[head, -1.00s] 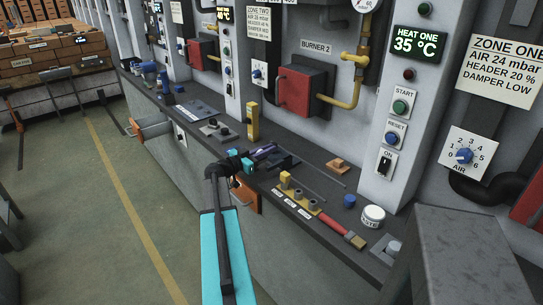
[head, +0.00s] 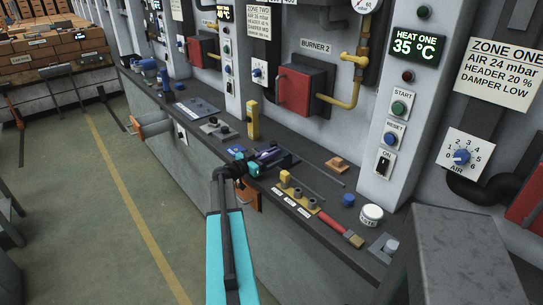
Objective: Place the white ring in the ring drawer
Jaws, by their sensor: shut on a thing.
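My gripper (head: 257,163), with cyan parts on its dark end, is over the front of the dark bench (head: 325,185), by a dark fixture with a purple part (head: 270,153). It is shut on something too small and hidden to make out. I cannot pick out the white ring in this view. An orange-fronted drawer (head: 247,197) is below the bench edge, just under my gripper and partly hidden by my arm. Another orange-fronted drawer (head: 152,128) stands out from the bench further left. I cannot read which one is the ring drawer.
A yellow block (head: 253,120) stands upright behind my gripper. To the right are a labelled yellow rack (head: 297,199), a red-handled brush (head: 345,233), a blue cap (head: 348,200) and a white tin (head: 371,214). A grey box (head: 460,235) rises at the right. The floor at left is open.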

